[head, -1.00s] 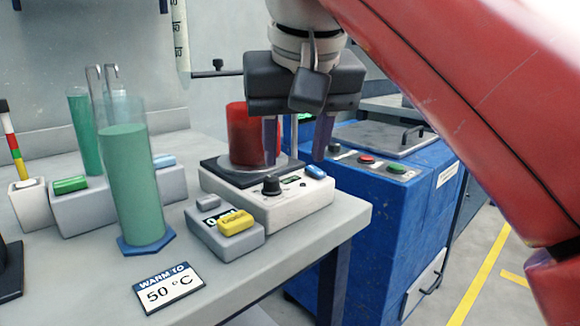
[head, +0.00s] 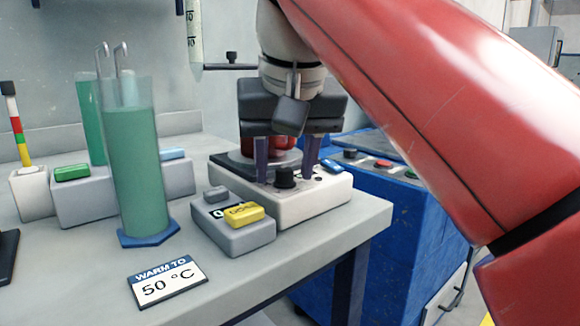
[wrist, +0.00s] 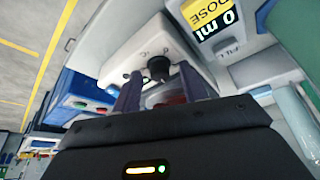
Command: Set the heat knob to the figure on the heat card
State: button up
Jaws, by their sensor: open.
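The heat card (head: 166,283) lies on the bench front and reads "WARM TO 50 °C". The white hotplate (head: 300,208) stands near the bench's right end. Its black heat knob (head: 285,178) is on the front panel; its setting is too small to read. In the wrist view the knob (wrist: 159,68) shows just beyond and between the fingers. My gripper (head: 286,180) is open and empty, pointing down, one finger on each side of the knob in the head view. Contact with the knob cannot be told. My gripper hides much of the panel and display.
A red beaker (head: 284,158) on the hotplate is mostly hidden behind my fingers. A dosing box with a yellow button (head: 244,214) sits close left of the hotplate. A tall green cylinder (head: 135,170) stands further left. A blue cabinet (head: 410,212) is at right.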

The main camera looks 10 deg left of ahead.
grip_shut()
jog(key=shift+r+m+p, duration=0.15)
jog(key=shift+m+p, duration=0.15)
jog(key=shift+p, duration=0.15)
jog(key=m+p, duration=0.1)
jog(key=p, duration=0.1)
jog(key=m+h+p, duration=0.1)
jog(key=m, duration=0.1)
jog(key=shift+a+r+m+h+p, duration=0.1)
jog(key=shift+r+m+h+p, duration=0.05)
jog(key=shift+m+h+p, duration=0.2)
jog(key=m+h+p, duration=0.1)
jog(key=m+p, duration=0.1)
jog(key=m, duration=0.1)
jog(key=shift+a+p, duration=0.1)
jog(key=shift+p, duration=0.25)
jog(key=shift+f+m+h+p, duration=0.2)
jog(key=shift+m+h+p, duration=0.25)
jog(key=shift+m, duration=0.7)
